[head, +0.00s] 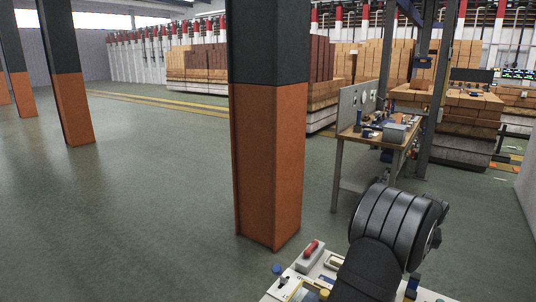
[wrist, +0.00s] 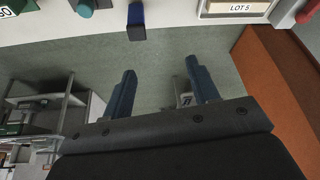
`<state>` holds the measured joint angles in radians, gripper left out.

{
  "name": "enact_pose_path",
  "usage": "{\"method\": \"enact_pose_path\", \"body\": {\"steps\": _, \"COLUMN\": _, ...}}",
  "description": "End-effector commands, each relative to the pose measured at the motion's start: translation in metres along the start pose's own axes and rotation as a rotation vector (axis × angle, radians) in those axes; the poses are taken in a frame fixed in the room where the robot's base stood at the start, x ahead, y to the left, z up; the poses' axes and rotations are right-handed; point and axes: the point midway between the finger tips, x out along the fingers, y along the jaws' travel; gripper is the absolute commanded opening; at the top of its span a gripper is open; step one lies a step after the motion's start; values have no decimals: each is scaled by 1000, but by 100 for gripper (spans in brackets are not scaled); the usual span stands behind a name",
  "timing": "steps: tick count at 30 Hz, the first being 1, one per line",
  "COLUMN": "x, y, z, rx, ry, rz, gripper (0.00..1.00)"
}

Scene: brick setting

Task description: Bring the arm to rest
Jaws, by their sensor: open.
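My gripper (wrist: 161,68) shows in the wrist view as two blue fingers spread apart, with nothing between them. Green-grey floor shows through the gap, and the fingers touch nothing. In the head view only the dark arm is seen at the lower right, above a pale bench (head: 267,298); the fingers are hidden there. The bench's edge (wrist: 60,33) runs across the top of the wrist view, beyond the fingertips.
On the bench are a blue block (wrist: 137,22), a teal round piece (wrist: 85,8), a tray labelled LOT 5 (wrist: 238,8) and a red-handled tool (head: 311,250). An orange and black column (head: 270,150) stands close behind. A workbench (head: 375,135) stands farther back. Open floor lies left.

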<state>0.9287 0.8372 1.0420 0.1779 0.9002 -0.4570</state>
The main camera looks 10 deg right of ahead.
Motion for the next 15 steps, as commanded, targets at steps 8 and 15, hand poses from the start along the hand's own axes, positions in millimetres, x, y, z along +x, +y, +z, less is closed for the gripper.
{"method": "enact_pose_path", "body": {"steps": 8, "x": -12, "y": -54, "z": -18, "rx": -94, "ry": 0, "rz": -39, "gripper": 54}}
{"method": "enact_pose_path", "body": {"steps": 15, "x": -23, "y": -100, "z": -28, "rx": -174, "ry": 0, "rz": -72, "gripper": 54}}
